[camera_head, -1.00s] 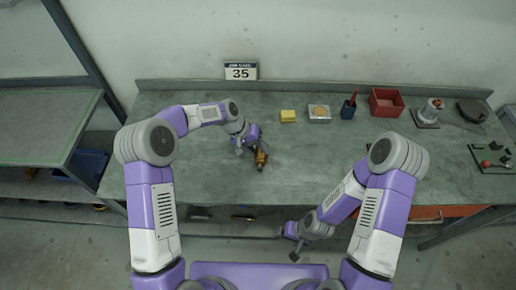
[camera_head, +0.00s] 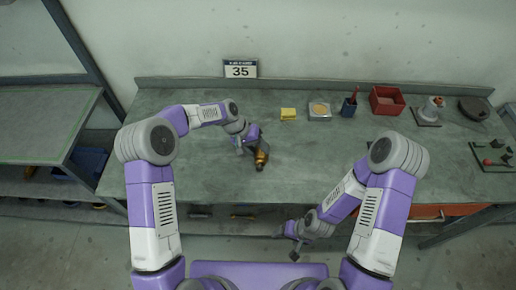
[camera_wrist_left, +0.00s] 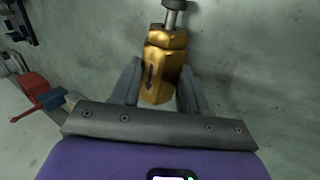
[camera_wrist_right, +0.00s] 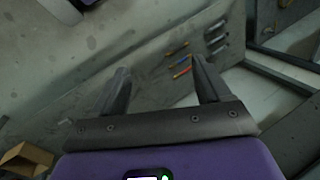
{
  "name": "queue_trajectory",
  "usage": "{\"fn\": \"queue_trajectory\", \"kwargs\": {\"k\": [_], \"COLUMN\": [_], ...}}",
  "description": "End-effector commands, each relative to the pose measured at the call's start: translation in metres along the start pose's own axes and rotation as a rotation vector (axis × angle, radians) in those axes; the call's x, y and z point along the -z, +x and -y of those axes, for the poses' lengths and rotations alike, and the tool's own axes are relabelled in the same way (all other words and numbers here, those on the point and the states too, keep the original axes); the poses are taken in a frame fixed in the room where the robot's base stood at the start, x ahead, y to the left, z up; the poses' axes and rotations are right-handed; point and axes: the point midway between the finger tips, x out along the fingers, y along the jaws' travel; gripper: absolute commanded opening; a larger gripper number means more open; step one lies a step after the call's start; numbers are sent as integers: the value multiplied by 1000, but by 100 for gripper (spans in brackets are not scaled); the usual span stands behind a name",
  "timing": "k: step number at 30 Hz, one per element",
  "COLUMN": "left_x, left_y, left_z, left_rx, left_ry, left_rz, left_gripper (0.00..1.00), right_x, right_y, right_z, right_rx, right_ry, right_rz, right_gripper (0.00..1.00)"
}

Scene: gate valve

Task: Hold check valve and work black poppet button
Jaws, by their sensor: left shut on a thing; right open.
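The check valve (camera_head: 261,158) is a brass-coloured body held above the bench by my left gripper (camera_head: 256,151). In the left wrist view the valve (camera_wrist_left: 160,65) sits between the two fingers, with a dark arrow mark on its face. A grey metal stem (camera_wrist_left: 173,14) with a wider dark end sticks out of its top, cut off by the picture edge. I cannot tell whether this is the poppet button. My right gripper (camera_head: 291,241) is low in front of the bench, apart from the valve. In the right wrist view its fingers (camera_wrist_right: 160,68) are spread and empty.
Along the back of the bench (camera_head: 200,165) stand a yellow block (camera_head: 288,113), a square dish (camera_head: 319,111), a blue holder (camera_head: 348,109), a red bin (camera_head: 386,100) and a small fixture (camera_head: 428,112). The bench's middle is clear.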

Motion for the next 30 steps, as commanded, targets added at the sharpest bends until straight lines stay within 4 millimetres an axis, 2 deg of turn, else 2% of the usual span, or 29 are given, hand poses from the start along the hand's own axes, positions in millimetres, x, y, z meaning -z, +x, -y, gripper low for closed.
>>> {"fn": "queue_trajectory", "kwargs": {"k": [14, 19, 23, 28, 29, 30], "left_x": [1, 0, 0, 0, 0, 0], "left_y": [-1, 0, 0, 0, 0, 0], "left_z": [-1, 0, 0, -1, -1, -1], "left_rx": [-1, 0, -1, -1, -1, -1], "left_ry": [1, 0, 0, 0, 0, 0], "left_rz": [-2, 0, 0, -1, -1, -1], "left_gripper": [8, 8, 8, 8, 8, 8], "right_x": [0, 1, 4, -4, -7, -11], "right_y": [0, 1, 3, 4, 3, 2], "right_z": [0, 9, 38, 102, 113, 127], "right_rx": [0, 5, 17, 24, 23, 20], "right_ry": [0, -18, -71, -179, -198, -222], "right_rz": [0, 13, 59, 166, 186, 210], "right_gripper": [76, 50, 30, 4, 0, 0]}}
